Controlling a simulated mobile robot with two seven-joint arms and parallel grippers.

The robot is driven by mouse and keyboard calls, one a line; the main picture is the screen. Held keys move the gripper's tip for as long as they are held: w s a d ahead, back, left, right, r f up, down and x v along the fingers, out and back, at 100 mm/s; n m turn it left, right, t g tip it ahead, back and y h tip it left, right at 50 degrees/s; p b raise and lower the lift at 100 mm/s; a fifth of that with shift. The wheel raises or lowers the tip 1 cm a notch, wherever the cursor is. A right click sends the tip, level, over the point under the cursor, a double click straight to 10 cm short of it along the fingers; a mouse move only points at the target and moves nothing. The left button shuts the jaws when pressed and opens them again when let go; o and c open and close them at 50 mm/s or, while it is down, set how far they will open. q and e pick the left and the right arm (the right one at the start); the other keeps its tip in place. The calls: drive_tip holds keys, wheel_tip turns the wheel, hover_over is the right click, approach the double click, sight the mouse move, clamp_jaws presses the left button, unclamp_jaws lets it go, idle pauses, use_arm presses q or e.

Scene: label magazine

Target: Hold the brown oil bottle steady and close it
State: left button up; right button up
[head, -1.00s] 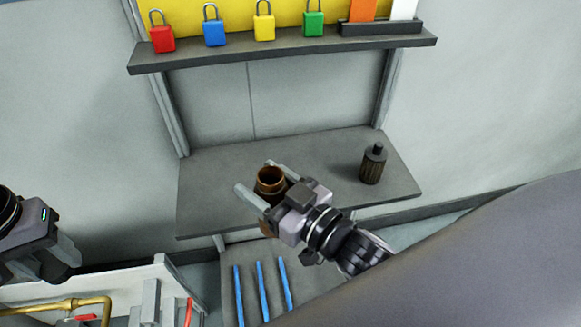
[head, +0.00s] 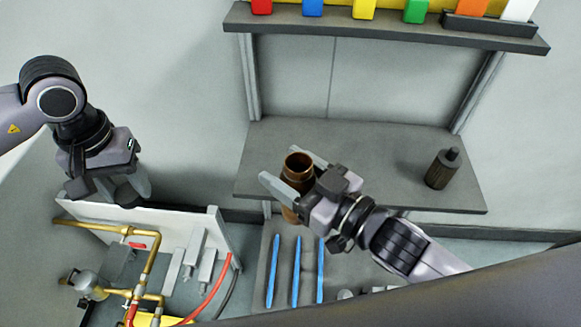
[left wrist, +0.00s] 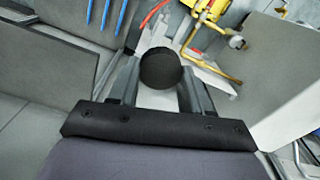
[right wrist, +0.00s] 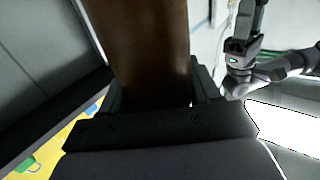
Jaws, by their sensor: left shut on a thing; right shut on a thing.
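The brown oil bottle (head: 290,213) is upright with its open mouth facing up, in front of the grey shelf's front edge in the head view. My right gripper (head: 292,170) is shut around it from the right. Its brown side fills the middle of the right wrist view (right wrist: 150,50). My left gripper (head: 122,195) is well to the left of the bottle, pointing down above a white panel. The left wrist view shows it shut on a round black cap (left wrist: 160,68). In the head view the fingers mostly hide the cap.
A dark bottle (head: 442,170) stands on the right of the grey shelf (head: 380,150). Below are blue rods (head: 297,272), brass pipes (head: 150,262) and a white panel (head: 180,218). The space between my grippers looks clear.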

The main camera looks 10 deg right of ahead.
use_arm(q)
drive_tip(key=w+d+r+n, duration=0.15)
drive_tip(key=d+r, duration=0.25)
drive_tip(key=d, duration=0.4)
drive_tip(key=d+r+n, duration=0.2)
drive_tip(key=d+r, duration=0.2)
drive_tip(key=d, duration=0.3)
wheel_tip(320, 180, up, 5)
drive_tip(key=n, duration=0.2)
hover_over(298, 161)
drive_tip(key=shift+w+a+r, duration=0.15)
drive_tip(key=shift+w+a, duration=0.05)
drive_tip(key=shift+a, duration=0.15)
drive_tip(key=shift+s+d+r, duration=0.15)
drive_tip(key=shift+s+d, duration=0.1)
drive_tip(key=shift+d, duration=0.15)
drive_tip(key=shift+f, duration=2)
drive_tip(key=shift+f, duration=0.9)
drive_tip(key=shift+f, duration=0.55)
